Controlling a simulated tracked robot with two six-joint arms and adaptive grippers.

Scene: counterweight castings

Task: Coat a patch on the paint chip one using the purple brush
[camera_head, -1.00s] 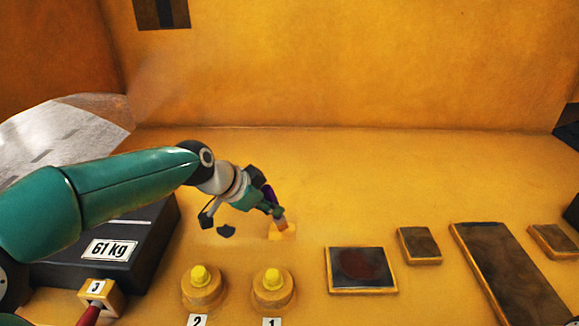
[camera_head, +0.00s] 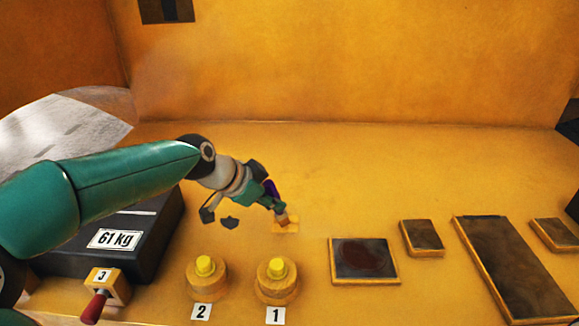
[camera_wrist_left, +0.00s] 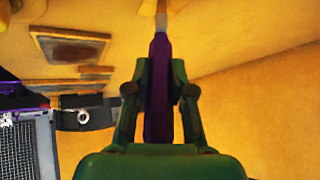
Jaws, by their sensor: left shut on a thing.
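The purple brush (camera_head: 270,188) is held in my left gripper (camera_head: 276,203), which is shut on its handle. In the left wrist view the purple handle (camera_wrist_left: 158,85) runs between the green fingers, with its pale tip at the top edge. No number shows on the square. My right gripper is not in view.
Two yellow-topped buttons stand in front, labelled 2 (camera_head: 204,278) and 1 (camera_head: 277,282). A framed dark plate with a reddish patch (camera_head: 364,260) lies to the right, with other dark plates (camera_head: 512,268) beyond. A black 61 kg block (camera_head: 150,237) and a red-handled lever (camera_head: 95,307) are at left.

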